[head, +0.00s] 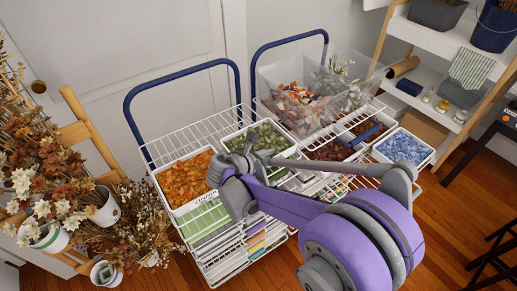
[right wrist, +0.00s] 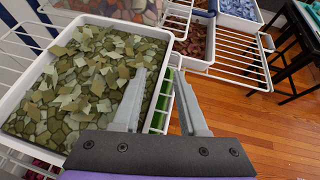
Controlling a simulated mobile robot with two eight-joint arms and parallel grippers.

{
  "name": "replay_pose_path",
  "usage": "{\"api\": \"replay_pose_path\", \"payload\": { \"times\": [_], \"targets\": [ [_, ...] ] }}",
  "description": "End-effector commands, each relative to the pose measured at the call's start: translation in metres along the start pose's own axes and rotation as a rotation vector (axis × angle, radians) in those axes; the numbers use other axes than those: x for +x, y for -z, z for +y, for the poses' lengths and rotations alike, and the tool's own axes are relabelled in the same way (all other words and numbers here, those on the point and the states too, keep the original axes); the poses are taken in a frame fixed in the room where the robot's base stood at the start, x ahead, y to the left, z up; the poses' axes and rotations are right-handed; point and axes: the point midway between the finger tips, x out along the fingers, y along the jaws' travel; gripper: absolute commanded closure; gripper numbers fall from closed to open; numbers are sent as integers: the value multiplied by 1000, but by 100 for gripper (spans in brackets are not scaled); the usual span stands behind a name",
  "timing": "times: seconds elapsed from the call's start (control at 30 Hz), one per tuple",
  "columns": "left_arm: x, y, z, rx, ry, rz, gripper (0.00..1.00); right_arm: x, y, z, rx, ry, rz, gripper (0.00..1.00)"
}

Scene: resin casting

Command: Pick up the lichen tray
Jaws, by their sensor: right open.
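The lichen tray (head: 245,128) is a white tray filled with grey-green flakes. It sits on the white wire cart in the middle of the head view and fills the left of the right wrist view (right wrist: 125,24). My right gripper (head: 240,158) is over its near side, and its arm hides part of it. In the right wrist view the open jaws (right wrist: 160,72) appear on either side of the tray's right rim, one finger over the lichen and one outside. I cannot tell whether they touch the rim. My left gripper is not in view.
An orange-filled tray (head: 187,181) stands to the left on the cart. A clear bin (head: 325,85) stands behind on the right. A blue-filled tray (head: 403,147) is at the right. Dried flowers (head: 60,165) crowd the left; wooden floor (head: 450,225) is open at the right.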

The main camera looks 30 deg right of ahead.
Motion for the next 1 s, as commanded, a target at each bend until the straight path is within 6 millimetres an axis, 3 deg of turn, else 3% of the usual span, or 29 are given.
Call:
{"api": "replay_pose_path", "payload": {
  "times": [0.13, 0.4, 1.0],
  "targets": [
    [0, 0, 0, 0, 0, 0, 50, 0, 0, 0, 0, 0, 0, 58],
    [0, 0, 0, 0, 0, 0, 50, 0, 0, 0, 0, 0, 0, 100],
    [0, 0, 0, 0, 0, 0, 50, 0, 0, 0, 0, 0, 0, 100]
  ]
}}
